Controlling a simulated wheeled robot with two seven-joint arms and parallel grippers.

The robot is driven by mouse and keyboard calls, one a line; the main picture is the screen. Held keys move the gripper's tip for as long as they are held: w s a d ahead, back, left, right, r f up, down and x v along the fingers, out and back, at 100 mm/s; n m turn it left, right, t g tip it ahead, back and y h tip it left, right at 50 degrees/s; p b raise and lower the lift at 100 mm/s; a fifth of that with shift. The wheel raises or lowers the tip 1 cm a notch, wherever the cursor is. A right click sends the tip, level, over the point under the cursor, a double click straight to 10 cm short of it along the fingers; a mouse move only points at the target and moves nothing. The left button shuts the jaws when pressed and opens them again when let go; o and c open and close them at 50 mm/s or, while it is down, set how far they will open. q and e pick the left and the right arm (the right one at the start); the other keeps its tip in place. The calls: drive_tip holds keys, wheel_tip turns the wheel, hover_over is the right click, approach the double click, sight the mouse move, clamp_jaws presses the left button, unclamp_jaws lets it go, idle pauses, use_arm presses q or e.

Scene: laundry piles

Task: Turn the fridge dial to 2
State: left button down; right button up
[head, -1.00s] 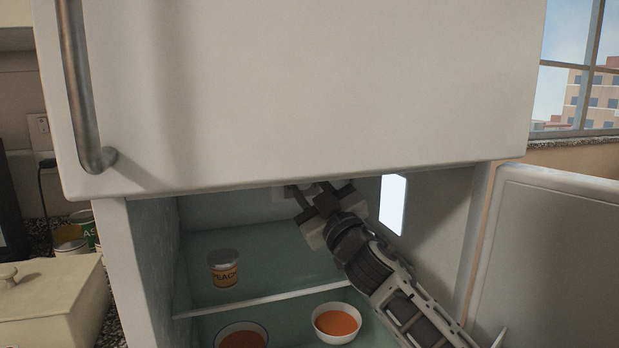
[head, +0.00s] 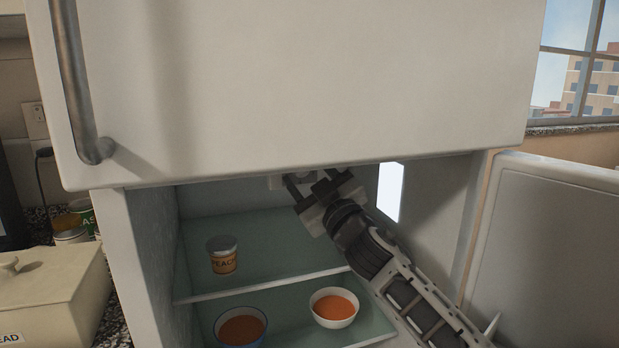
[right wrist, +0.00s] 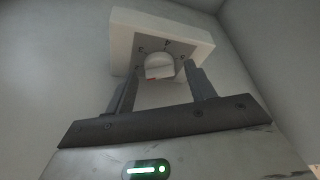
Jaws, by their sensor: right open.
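The fridge dial (right wrist: 158,66) is a round pale knob on a white box (right wrist: 125,40) in the right wrist view. A "4" shows above the knob, and a small red mark shows at its lower side. My right gripper (right wrist: 160,72) is open, with one finger on each side of the knob; I cannot tell whether they touch it. In the head view my right gripper (head: 307,181) reaches up inside the open fridge compartment, just under the upper door's lower edge. The white box (head: 275,183) is mostly hidden there. My left gripper is out of view.
The upper fridge door (head: 300,90) is closed and hangs above my arm. The lower door (head: 550,245) stands open at right. A peach jar (head: 222,256) is on the glass shelf, with two bowls of orange food (head: 334,308) (head: 241,328) below.

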drive_tip(key=shift+s+d, duration=0.1)
drive_tip(key=b+v, duration=0.1)
drive_tip(key=v, duration=1.4)
drive_tip(key=shift+s+f+b, duration=0.3)
drive_tip(key=shift+b, duration=0.05)
drive_tip(key=shift+d, duration=0.1)
drive_tip(key=s+d+f+m+g+h, duration=0.1)
drive_tip(key=s+f+m+g+h, duration=0.15)
drive_tip(key=f, duration=0.75)
drive_tip(key=s+d+f+m+g+h, duration=0.15)
drive_tip(key=s+f+m, duration=0.25)
drive_tip(key=f, duration=0.5)
drive_tip(key=s+d+f+m+g+h, duration=0.3)
drive_tip(key=s+f+m+g, duration=0.1)
drive_tip(key=s+f, duration=1.1)
drive_tip(key=shift+s+f, duration=0.35)
drive_tip(key=shift+s, duration=0.15)
drive_tip(key=shift+d, duration=0.1)
